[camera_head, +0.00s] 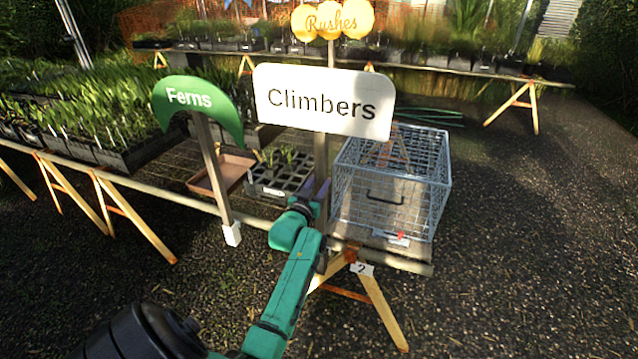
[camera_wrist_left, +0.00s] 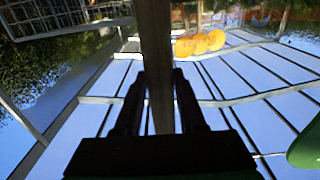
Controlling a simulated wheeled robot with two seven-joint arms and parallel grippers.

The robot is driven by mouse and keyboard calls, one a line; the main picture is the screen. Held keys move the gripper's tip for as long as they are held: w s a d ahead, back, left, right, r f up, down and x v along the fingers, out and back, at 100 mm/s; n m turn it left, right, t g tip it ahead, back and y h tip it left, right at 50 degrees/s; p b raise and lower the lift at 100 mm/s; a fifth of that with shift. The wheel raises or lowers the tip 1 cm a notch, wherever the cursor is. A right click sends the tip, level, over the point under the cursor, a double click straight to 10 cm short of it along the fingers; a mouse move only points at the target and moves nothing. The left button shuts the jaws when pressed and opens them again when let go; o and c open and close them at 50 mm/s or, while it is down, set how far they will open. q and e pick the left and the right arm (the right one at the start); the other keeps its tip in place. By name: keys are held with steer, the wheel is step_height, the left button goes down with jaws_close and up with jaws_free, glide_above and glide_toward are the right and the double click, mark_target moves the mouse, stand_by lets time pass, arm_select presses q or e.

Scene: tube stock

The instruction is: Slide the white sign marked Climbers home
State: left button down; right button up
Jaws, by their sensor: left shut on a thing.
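The white sign marked Climbers (camera_head: 325,122) stands upright on a post (camera_head: 321,162) near the front edge of the bench in the head view. My left gripper (camera_head: 308,200) is at this post, below the white board. In the left wrist view the post (camera_wrist_left: 157,60) runs between the two fingers of my left gripper (camera_wrist_left: 158,95), which is shut on it. My arm and gripper hide the post's lower end, so I cannot tell how it sits. My right gripper is not in view.
The green Ferns sign (camera_head: 205,98) stands close on the left, and the yellow Rushes sign (camera_head: 332,20) behind. A wire cage (camera_head: 392,182) is on the bench to the right. A black cell tray (camera_head: 277,178) and a terracotta tray (camera_head: 222,174) lie left of the post.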

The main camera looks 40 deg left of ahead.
arm_select(q)
steer(key=shift+r, duration=0.1)
steer(key=shift+f+b, duration=1.15)
steer(key=shift+f, duration=0.4)
steer(key=shift+f+b, duration=1)
steer(key=shift+f, duration=0.5)
